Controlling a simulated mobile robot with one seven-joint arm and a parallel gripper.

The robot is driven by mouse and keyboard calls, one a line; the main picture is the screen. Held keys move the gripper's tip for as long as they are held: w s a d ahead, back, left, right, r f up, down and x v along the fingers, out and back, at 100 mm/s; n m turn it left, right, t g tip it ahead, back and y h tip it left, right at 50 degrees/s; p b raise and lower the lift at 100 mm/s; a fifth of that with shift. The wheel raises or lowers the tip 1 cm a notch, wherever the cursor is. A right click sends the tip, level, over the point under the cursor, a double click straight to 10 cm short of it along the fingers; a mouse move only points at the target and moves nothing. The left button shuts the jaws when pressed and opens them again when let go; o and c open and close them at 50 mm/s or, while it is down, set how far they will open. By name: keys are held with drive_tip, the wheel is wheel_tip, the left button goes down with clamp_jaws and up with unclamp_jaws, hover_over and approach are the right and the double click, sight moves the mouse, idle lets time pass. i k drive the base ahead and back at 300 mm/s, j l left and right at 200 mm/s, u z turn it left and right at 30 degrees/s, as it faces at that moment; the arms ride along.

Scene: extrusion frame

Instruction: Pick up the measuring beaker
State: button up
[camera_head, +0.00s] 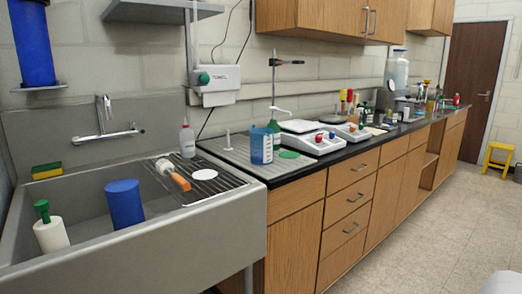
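A blue measuring beaker (262,147) with pale markings stands upright on the grey ridged drain mat at the left end of the black counter. Nothing hides its front. A green round piece (289,154) lies flat to its right.
Two white balances or hotplates (314,142) stand right of the beaker. A lab stand (273,90) rises behind it. The grey sink (180,240), with a wire rack (215,184), is at left. The floor (410,220) before the cabinets is clear.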

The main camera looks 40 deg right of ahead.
sight(262, 139)
drive_tip(key=i+l+z, duration=0.25)
drive_tip(key=l, duration=0.55)
drive_tip(key=i+l+z, duration=0.3)
drive_tip(key=i+l, duration=0.15)
drive_tip(key=l, duration=0.25)
drive_tip(key=i+l+z, duration=0.25)
drive_tip(key=i+l, duration=0.15)
drive_tip(key=l, duration=0.25)
drive_tip(key=i+l+z, duration=0.25)
drive_tip(key=i+l, duration=0.25)
